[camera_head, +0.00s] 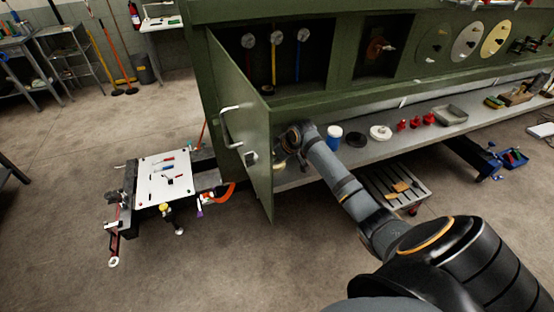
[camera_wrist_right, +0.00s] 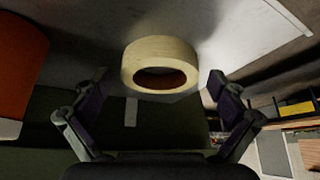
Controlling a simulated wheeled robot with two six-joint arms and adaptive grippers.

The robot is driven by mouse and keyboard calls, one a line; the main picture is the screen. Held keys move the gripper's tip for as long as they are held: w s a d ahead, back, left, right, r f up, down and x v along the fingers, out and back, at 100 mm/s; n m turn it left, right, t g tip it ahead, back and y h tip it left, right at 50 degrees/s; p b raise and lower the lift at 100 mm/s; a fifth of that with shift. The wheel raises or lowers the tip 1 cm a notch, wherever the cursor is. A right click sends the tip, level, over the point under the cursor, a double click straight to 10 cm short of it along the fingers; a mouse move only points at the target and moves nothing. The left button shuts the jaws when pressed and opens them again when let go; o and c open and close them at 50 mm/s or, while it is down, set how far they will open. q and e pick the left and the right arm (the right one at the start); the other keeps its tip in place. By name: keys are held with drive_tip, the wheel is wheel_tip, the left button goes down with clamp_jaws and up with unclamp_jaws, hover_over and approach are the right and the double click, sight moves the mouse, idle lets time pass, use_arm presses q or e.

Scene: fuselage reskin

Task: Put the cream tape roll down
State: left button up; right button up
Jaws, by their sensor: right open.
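The cream tape roll (camera_wrist_right: 160,50) shows in the right wrist view, on or against a pale grey surface. It is just beyond and between the fingertips of my right gripper (camera_wrist_right: 158,86). That gripper is open, with a finger apart on each side of the roll. In the head view my right gripper (camera_head: 285,152) is at the shelf's left end, close to the open green door. My left gripper is not in view.
The green door (camera_head: 240,125) stands open left of my right gripper. Along the grey shelf (camera_head: 345,160) stand a blue-and-white jar (camera_head: 334,136), a black disc (camera_head: 356,139), a white roll (camera_head: 380,132) and red pieces (camera_head: 415,122). An orange object (camera_wrist_right: 20,62) is at the wrist view's left.

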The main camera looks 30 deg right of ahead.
drive_tip(key=a+b+v, duration=0.1)
drive_tip(key=v, duration=1.1)
drive_tip(key=shift+d+r, duration=0.2)
drive_tip(key=shift+d, duration=0.25)
